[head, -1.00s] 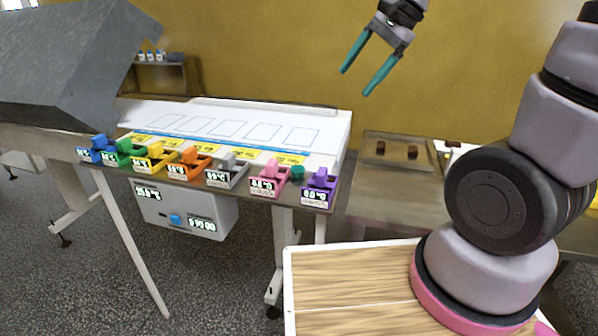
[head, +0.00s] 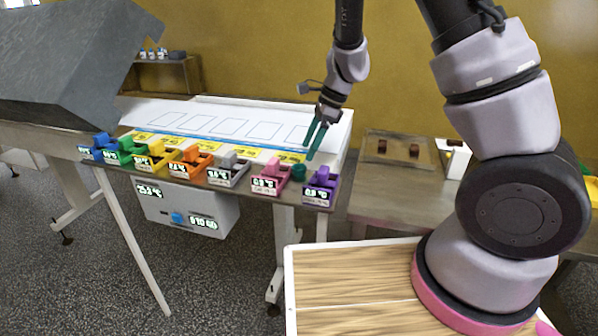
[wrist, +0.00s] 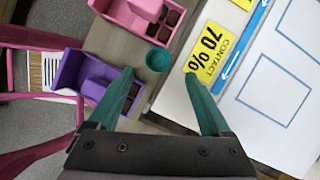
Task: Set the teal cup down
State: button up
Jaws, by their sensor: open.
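The teal cup (head: 299,172) stands on the table's front strip, between the pink holder (head: 270,180) and the purple holder (head: 321,187). In the wrist view the teal cup (wrist: 158,60) shows as a round rim beyond my fingertips, nearer the left one. My gripper (head: 316,140) has teal fingers pointing down, just above and to the right of the cup in the head view. It also shows in the wrist view (wrist: 160,75), with its fingers spread and nothing between them. The cup appears free of both fingers.
A white board (head: 240,122) with outlined boxes and yellow labels lies behind the row of coloured holders. The pink (wrist: 140,22) and purple (wrist: 92,80) holders flank the cup closely. A tray (head: 385,148) with brown pieces sits on a side table to the right.

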jog(key=shift+x, duration=3)
jog(key=shift+s+d, duration=0.1)
jog(key=shift+s, duration=0.05)
grip_shut()
